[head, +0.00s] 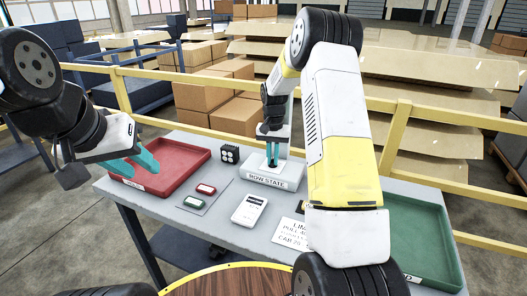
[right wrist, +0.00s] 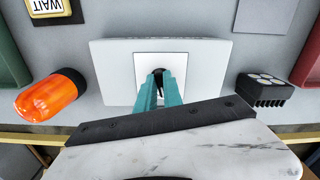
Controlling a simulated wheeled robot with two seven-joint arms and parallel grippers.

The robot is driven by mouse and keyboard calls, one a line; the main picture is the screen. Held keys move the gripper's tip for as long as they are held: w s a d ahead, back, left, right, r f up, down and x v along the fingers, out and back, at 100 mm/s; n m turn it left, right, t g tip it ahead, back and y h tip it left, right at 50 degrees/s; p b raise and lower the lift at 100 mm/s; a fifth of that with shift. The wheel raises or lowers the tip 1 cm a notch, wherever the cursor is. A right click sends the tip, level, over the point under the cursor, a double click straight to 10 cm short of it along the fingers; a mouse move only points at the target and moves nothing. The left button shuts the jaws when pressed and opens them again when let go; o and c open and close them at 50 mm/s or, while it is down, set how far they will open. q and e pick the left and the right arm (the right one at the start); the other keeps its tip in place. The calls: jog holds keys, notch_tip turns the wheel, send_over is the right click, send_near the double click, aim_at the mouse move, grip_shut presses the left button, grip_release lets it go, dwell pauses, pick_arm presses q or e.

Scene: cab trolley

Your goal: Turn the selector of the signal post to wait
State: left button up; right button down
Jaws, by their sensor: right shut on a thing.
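The white box labelled ROW STATE (head: 267,183) stands at the back middle of the grey table. It also fills the middle of the right wrist view (right wrist: 112,72), with a white square plate on top. My right gripper (head: 272,158) points down over this box. Its teal fingers (right wrist: 159,88) are shut on the dark selector (right wrist: 158,72), which is mostly hidden between them, so its setting cannot be read. A yellow-edged WAIT plate (right wrist: 45,10) lies near the box, upside down in the right wrist view. My left gripper (head: 137,164) is open and empty over the red tray.
The red tray (head: 202,153) is at the left and a green tray (head: 450,270) at the right. An orange lamp (right wrist: 50,95) and a black block with round lights (head: 230,154) flank the box. A white handheld device (head: 250,209) lies in front. A yellow rail (head: 400,108) runs behind.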

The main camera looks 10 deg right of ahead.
jog(key=n, duration=0.6)
jog(key=shift+d, duration=0.15)
jog(key=shift+n, duration=0.3)
jog(key=c, duration=1.5)
grip_release()
jog(key=shift+r, duration=0.1)
notch_tip(320, 180, up, 8)
jog(key=shift+f, duration=0.25)
jog(key=shift+r, duration=0.1)
